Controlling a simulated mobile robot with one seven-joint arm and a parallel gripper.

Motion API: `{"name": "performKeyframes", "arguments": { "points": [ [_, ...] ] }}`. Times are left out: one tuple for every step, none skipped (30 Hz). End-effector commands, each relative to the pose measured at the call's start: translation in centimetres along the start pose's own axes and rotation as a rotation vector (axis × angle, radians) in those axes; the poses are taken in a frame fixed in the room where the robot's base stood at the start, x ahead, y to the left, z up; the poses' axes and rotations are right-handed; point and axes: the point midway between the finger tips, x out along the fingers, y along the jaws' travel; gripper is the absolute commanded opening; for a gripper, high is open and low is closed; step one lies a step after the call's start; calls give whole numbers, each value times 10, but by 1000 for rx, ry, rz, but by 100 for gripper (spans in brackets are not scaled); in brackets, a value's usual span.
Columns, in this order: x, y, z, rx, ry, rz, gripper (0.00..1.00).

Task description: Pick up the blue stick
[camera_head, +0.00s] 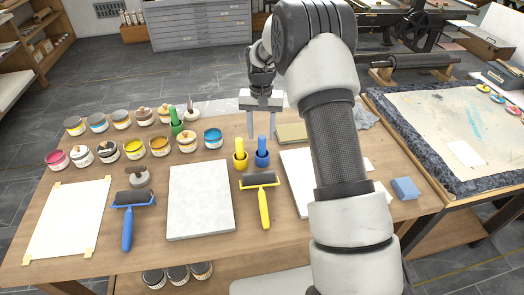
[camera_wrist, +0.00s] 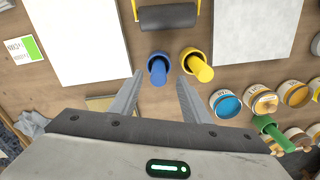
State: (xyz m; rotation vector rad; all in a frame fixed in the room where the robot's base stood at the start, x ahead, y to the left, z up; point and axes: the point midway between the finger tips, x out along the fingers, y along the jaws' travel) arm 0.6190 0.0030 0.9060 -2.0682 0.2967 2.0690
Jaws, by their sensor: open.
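The blue stick (camera_head: 262,143) stands upright in a small blue cup (camera_head: 262,160) on the table. In the wrist view the blue stick (camera_wrist: 157,72) shows nearly end-on between my two fingertips. My gripper (camera_head: 261,136) is open and empty, pointing down, its fingertips near the stick's top in the head view. I cannot tell the exact height gap. In the wrist view my gripper (camera_wrist: 160,78) has one finger on each side of the stick, with no contact visible. A yellow stick (camera_head: 239,146) in a yellow cup (camera_head: 240,163) stands just left of it.
A yellow-handled roller (camera_head: 263,205) lies in front of the cups. Several paint tins, including a blue one (camera_head: 212,138), and a green stick (camera_head: 175,118) stand to the left. A white slab (camera_head: 200,205) and a tan block (camera_head: 291,133) lie nearby.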

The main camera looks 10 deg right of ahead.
Motion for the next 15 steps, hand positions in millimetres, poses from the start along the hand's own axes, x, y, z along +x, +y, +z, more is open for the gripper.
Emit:
{"name": "performKeyframes", "arguments": {
  "points": [
    [6, 0, 0, 0, -2, 0, 43],
    [8, 0, 0, 0, -2, 0, 43],
    [9, 0, 0, 0, -1, 0, 43],
    [10, 0, 0, 0, 0, 0, 43],
    [11, 0, 0, 0, 0, 0, 43],
    [13, 0, 0, 0, 0, 0, 43],
    [15, 0, 0, 0, 0, 0, 43],
    [17, 1, 0, 0, -1, 0, 43],
    [22, 1, 0, 0, -2, 0, 43],
    [26, 1, 0, 0, -3, 0, 43],
    [30, 2, 0, 0, -3, 0, 43],
    [36, 2, -1, 0, -3, 0, 43],
    [41, 3, -1, 0, -3, 0, 43],
    [46, 3, -1, 0, -3, 0, 43],
    [52, 3, -1, 0, -3, 1, 43]
  ]
}}
